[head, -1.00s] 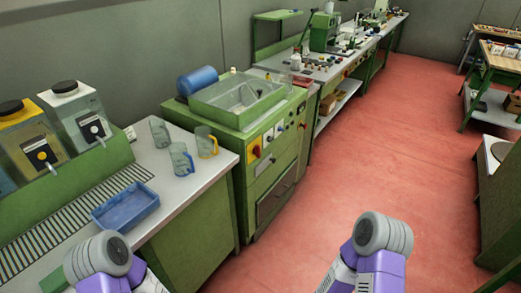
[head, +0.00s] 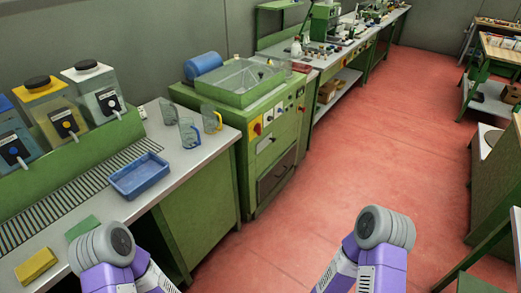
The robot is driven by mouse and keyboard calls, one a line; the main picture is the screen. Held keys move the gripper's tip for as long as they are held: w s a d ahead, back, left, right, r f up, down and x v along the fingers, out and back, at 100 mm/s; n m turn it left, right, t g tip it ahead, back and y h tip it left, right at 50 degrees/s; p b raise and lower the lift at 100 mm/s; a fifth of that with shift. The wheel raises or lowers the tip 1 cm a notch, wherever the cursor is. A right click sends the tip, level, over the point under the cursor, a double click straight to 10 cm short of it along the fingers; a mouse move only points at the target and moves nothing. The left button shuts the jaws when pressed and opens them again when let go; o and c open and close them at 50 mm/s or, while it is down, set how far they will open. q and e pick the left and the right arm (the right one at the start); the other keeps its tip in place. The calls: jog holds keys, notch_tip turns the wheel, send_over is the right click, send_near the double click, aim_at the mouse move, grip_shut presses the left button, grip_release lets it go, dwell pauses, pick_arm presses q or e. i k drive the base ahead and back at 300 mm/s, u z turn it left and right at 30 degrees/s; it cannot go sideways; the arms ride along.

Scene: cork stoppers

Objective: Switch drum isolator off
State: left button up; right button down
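A green machine (head: 262,183) with an open, pale-lined basin (head: 238,80) on top stands just beyond the left counter. A blue drum (head: 203,64) lies on its side behind it. On the machine's front panel is a red rotary knob on a yellow plate (head: 257,129), which looks like the isolator; its setting is too small to tell. Smaller buttons and switches sit to its right, and a second red-and-yellow piece shows lower down. Both my arms reach in from the bottom edge, well short of the machine. Neither gripper shows.
The left counter holds a blue tray (head: 140,190), several clear jugs, dispensers with coloured lids, a slotted drain strip, a yellow sponge (head: 36,265) and a green pad (head: 82,229). Red floor (head: 345,150) is clear to the right of the machine. Benches stand along the right edge.

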aim_at(257, 129)
jog(key=z, duration=0.2)
jog(key=i, duration=1.2)
jog(key=u, duration=0.6)
